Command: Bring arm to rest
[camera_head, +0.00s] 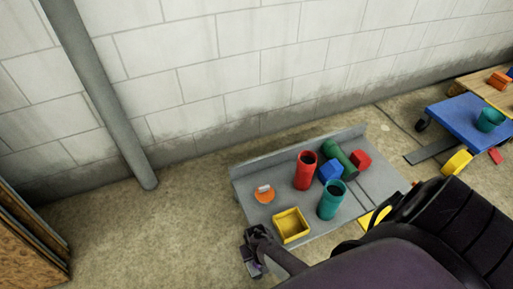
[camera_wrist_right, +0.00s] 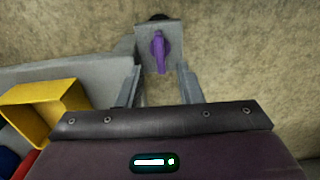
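My right arm comes in from the lower right in the head view and reaches over the near side of a low grey platform (camera_head: 345,222). My right gripper (camera_wrist_right: 158,78) is open, with its two fingers apart and floor showing between them. Just beyond the fingertips is a grey plate (camera_wrist_right: 143,45) with a purple handle-like piece (camera_wrist_right: 158,52) on it. In the head view the hand is at the platform's near left corner, close to a small grey and purple part (camera_head: 252,264). Whether the fingers touch it, I cannot tell. My left gripper is not in view.
On the platform are a yellow open box (camera_head: 291,224), an orange disc (camera_head: 264,195), a red cup (camera_head: 305,170), a teal cup (camera_head: 331,200), a blue block (camera_head: 330,171), a green cylinder (camera_head: 345,160) and a red block (camera_head: 361,160). A blue cart (camera_head: 462,118) stands right.

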